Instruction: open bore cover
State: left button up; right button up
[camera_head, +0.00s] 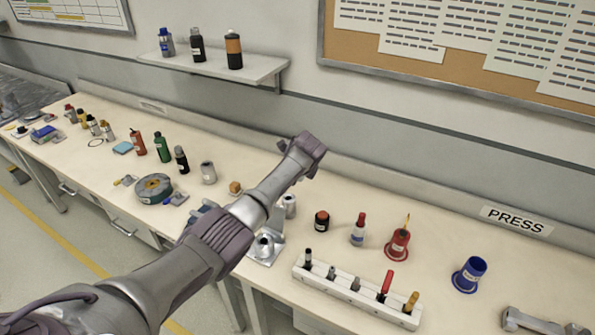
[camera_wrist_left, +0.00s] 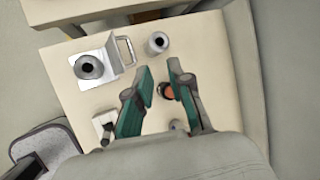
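A silver fixture with a round, dark-centred piece (camera_wrist_left: 88,67) and a loop-shaped handle (camera_wrist_left: 125,50) lies at the upper left of the left wrist view. I cannot tell a separate bore cover or its state. In the head view a silver fixture (camera_head: 265,248), probably the same one, stands on the bench, partly hidden by my left arm. My left gripper (camera_wrist_left: 158,70) has its teal fingers apart, right of and below the fixture. A small orange-red round thing (camera_wrist_left: 166,91) shows between the fingers; contact is unclear. My right gripper is not in view.
A silver cylinder (camera_wrist_left: 158,42) stands beyond the fingertips. A white rack (camera_head: 355,293) with several tools sits at the front edge. Several bottles stand at left.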

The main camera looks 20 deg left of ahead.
pick_arm(q)
jog(key=v, duration=1.1)
jog(key=shift+r, duration=0.2)
jog(key=shift+s, duration=0.15)
